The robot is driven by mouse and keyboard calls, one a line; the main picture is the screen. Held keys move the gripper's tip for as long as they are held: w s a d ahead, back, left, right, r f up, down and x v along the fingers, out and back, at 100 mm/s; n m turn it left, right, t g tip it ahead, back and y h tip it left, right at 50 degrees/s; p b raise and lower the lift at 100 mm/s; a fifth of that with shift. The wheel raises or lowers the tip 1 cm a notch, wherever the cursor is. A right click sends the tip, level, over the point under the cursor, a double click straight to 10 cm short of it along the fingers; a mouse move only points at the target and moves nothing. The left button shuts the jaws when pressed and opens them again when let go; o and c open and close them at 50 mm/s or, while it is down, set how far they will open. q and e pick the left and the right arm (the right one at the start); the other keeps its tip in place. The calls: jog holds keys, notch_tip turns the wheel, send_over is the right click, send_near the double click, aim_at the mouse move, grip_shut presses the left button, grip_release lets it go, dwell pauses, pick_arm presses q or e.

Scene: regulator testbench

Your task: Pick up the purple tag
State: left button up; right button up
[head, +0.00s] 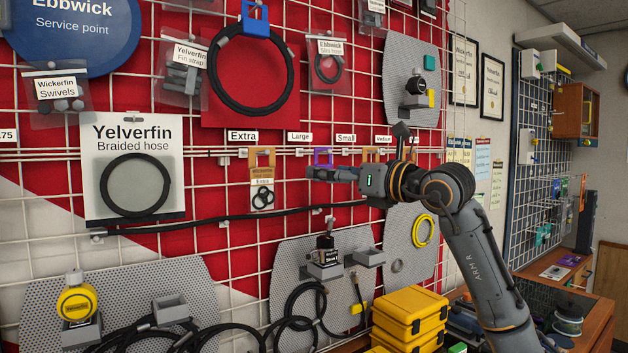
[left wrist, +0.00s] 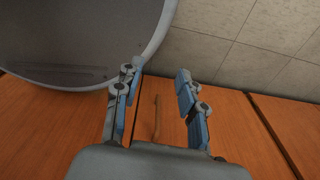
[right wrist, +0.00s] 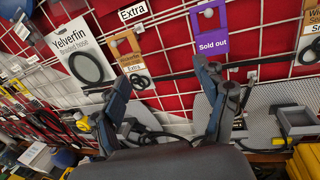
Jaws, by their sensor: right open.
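The purple tag (head: 322,157) hangs from a hook on the white wire grid, below the "Large" label. In the right wrist view the purple tag (right wrist: 213,38) reads "Sold out" and hangs beyond the right finger, up and right of the finger gap. My right gripper (head: 318,172) is in front of the tag's lower part in the head view and hides it. Its fingers (right wrist: 162,78) are spread with nothing between them. My left gripper (left wrist: 157,72) is open and empty over a wooden surface; it is not in the head view.
A tan tag with small rings (head: 262,180) hangs left of the purple tag, under "Extra". Another tan tag (head: 371,154) hangs to its right. A black hose (head: 235,218) runs across the grid below.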

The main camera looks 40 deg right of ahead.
jog(key=s+d+r+m+h, duration=0.2)
jog(key=d+h, duration=0.2)
jog(key=d, duration=0.2)
jog(key=shift+g+y, duration=0.3)
jog(key=w+p, duration=0.2)
jog(key=w, duration=0.2)
jog(key=w+d+p, duration=0.1)
jog(key=w+p, duration=0.1)
jog(key=w, duration=0.2)
jog(key=w+p, duration=0.3)
jog(key=w, duration=0.1)
jog(key=shift+w+d+f, duration=0.1)
jog(key=shift+w+d, duration=0.05)
jog(key=shift+w, duration=0.15)
jog(key=shift+w+f, duration=0.1)
jog(key=shift+w, duration=0.1)
jog(key=shift+s, duration=0.15)
jog(key=c, duration=1.2)
